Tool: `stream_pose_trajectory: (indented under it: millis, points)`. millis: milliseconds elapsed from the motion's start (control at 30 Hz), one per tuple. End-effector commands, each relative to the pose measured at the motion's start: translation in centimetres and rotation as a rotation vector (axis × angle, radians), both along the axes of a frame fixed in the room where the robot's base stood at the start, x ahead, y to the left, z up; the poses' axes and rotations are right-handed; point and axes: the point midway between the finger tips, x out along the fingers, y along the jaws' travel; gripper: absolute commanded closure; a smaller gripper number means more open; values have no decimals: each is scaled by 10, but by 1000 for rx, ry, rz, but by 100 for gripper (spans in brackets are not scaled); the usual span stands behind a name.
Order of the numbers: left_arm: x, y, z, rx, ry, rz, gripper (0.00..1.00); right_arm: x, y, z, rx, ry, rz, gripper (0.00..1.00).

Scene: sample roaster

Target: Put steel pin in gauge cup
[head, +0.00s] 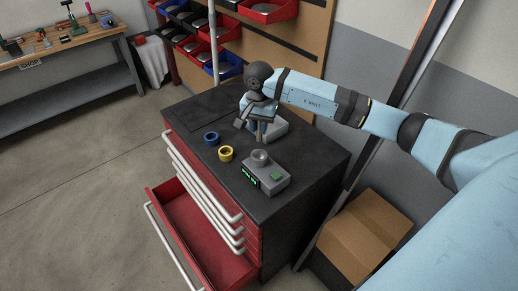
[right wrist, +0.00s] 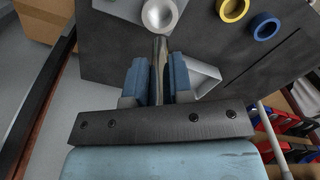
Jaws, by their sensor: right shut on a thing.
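My right gripper (head: 259,129) is above the black cabinet top, pointing down. In the right wrist view its two blue-grey fingers (right wrist: 160,80) are shut on the steel pin (right wrist: 160,48), a slim grey rod whose end reaches past the fingertips. The gauge cup (head: 260,157) is a round grey cup on the grey gauge box (head: 264,177), which has a green display. In the right wrist view the cup (right wrist: 160,13) shows just beyond the pin's end; the pin looks outside it. My left gripper is not in view.
A blue ring (head: 211,139) and a yellow ring (head: 226,154) lie left of the gauge. A grey holder (head: 274,129) stands behind the gripper. The red cabinet's lower drawer (head: 200,235) is open. A cardboard box (head: 367,232) is at the right.

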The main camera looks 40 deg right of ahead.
Motion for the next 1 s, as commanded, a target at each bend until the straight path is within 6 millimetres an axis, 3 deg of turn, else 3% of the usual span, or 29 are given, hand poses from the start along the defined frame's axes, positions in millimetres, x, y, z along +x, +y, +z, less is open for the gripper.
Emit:
stream_pose_trajectory:
  millis: [100,200,433,633,1000]
  points:
    - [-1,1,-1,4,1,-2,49,0,0,-28,1,2,-2,100]
    - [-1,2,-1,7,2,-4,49,0,0,-43,1,1,0,100]
    - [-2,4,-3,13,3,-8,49,0,0,-59,-1,1,0,100]
    - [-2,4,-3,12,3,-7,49,-1,0,-89,1,1,-1,100]
    - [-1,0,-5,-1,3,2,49,0,0,-97,-1,-2,1,100]
